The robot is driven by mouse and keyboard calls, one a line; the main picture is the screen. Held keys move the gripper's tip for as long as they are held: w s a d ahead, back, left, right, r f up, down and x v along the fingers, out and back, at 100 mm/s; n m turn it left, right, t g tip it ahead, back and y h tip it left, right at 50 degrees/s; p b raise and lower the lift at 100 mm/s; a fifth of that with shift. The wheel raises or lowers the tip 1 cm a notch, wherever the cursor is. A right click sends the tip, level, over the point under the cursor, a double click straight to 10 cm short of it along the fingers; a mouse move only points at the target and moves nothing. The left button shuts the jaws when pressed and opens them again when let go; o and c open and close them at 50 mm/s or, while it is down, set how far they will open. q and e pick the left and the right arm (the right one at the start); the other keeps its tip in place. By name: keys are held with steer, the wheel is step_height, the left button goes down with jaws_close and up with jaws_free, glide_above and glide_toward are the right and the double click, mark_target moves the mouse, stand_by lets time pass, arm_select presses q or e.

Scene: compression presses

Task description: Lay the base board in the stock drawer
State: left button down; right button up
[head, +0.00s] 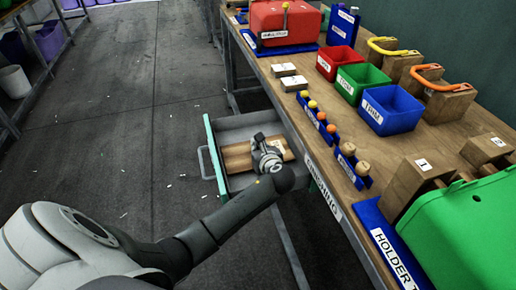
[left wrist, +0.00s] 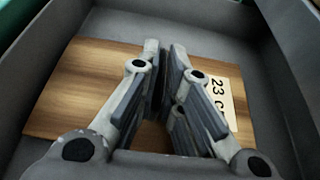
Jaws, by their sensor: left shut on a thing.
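The stock drawer (head: 212,150) is pulled out from under the workbench, with grey inner walls and a handle on its left. The wooden base board (head: 237,158) lies inside it and looks flat. In the left wrist view the board (left wrist: 80,88) carries a white label reading "23 C", partly hidden by a finger. My left gripper (head: 262,140) reaches down into the drawer over the middle of the board. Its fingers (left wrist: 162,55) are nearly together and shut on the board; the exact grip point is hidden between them. My right gripper is not in view.
The workbench (head: 395,140) stands to the right of the drawer, its front edge close to my left arm. It holds red, green and blue bins (head: 392,108), wooden blocks and a green box (head: 470,225). The floor at left is mostly open.

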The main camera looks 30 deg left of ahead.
arm_select(q)
steer(key=shift+f, duration=0.45)
stand_by(0.4)
steer(key=c, duration=1.5)
jaws_free()
